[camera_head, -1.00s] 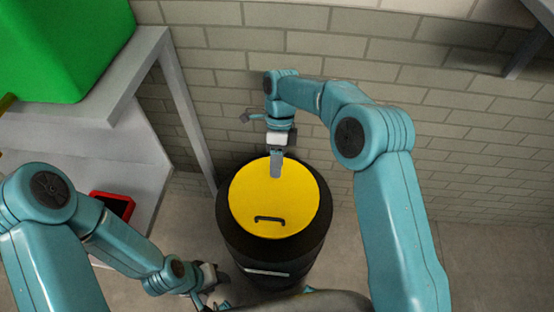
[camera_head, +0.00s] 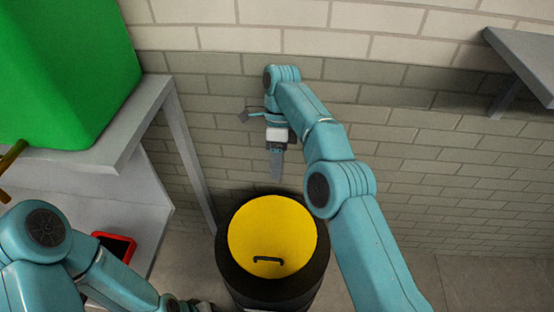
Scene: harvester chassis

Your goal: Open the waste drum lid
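The waste drum (camera_head: 232,268) is black and stands upright on the floor at the lower centre. Its round yellow lid (camera_head: 272,225) lies flat on top, closed, with a dark bar handle (camera_head: 268,260) near its front edge. My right gripper (camera_head: 276,172) points down above the far rim of the lid, away from the handle. It is seen edge-on, so I cannot tell whether its fingers are apart. My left arm reaches in at the lower left. Its gripper end is cut off at the bottom edge, left of the drum, and its fingers do not show.
A grey table (camera_head: 150,100) on the left carries a green box (camera_head: 65,65). A red-framed device (camera_head: 116,245) lies on its lower shelf. A brick wall (camera_head: 420,150) stands behind the drum. A grey shelf (camera_head: 525,62) juts out at the upper right. The floor right of the drum is clear.

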